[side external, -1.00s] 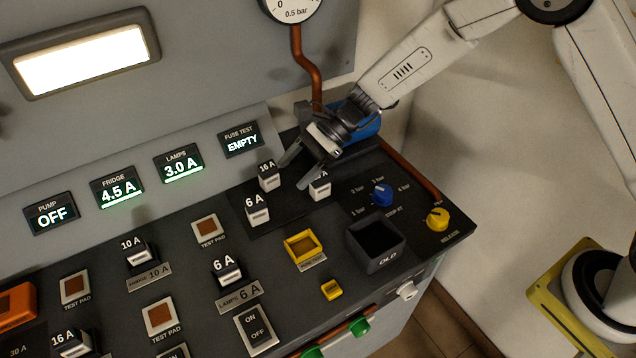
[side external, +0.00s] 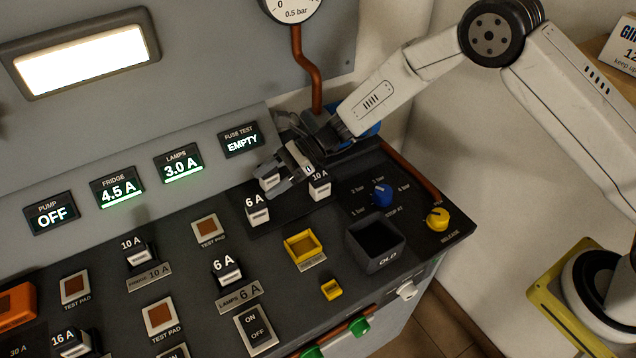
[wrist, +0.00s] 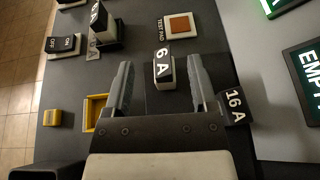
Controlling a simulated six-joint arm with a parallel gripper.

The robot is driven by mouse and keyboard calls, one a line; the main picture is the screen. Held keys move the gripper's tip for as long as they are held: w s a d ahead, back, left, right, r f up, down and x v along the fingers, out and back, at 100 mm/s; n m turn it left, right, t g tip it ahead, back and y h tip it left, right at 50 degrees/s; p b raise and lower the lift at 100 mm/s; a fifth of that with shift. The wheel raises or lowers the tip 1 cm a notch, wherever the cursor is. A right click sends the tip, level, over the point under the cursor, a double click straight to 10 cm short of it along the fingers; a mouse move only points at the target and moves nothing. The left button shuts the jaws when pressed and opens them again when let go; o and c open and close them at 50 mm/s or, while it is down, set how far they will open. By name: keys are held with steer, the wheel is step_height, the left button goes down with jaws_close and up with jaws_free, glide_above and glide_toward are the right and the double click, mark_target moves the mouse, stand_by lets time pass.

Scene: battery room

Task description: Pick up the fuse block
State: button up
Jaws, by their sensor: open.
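Several white fuse blocks with black labelled tops stand on the dark panel. The spare 6 A block (side external: 258,212) is nearest the front of its group. The 16 A block (side external: 268,178) is partly hidden by my gripper, and the 10 A block (side external: 320,188) stands to its right. My gripper (side external: 276,183) is open and low over this group. In the wrist view, the 6 A block (wrist: 164,72) shows between the lines of my two fingers (wrist: 160,64), towards their tips. The 16 A block (wrist: 235,106) is beside the right finger. I cannot tell whether the fingers touch either block.
A yellow-framed socket (side external: 302,247) and an open dark bin marked OLD (side external: 375,262) lie in front. Blue (side external: 382,196) and yellow (side external: 437,219) knobs are to the right. The fuse test display (side external: 240,140) reads EMPTY. Other blocks sit at the fridge (side external: 142,255) and lamps (side external: 227,270) labels.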

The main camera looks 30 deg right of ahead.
mark_target(261, 198)
steer(key=shift+f, duration=1.05)
steer(key=shift+f, duration=0.5)
steer(key=shift+x, duration=2.55)
jaws_close()
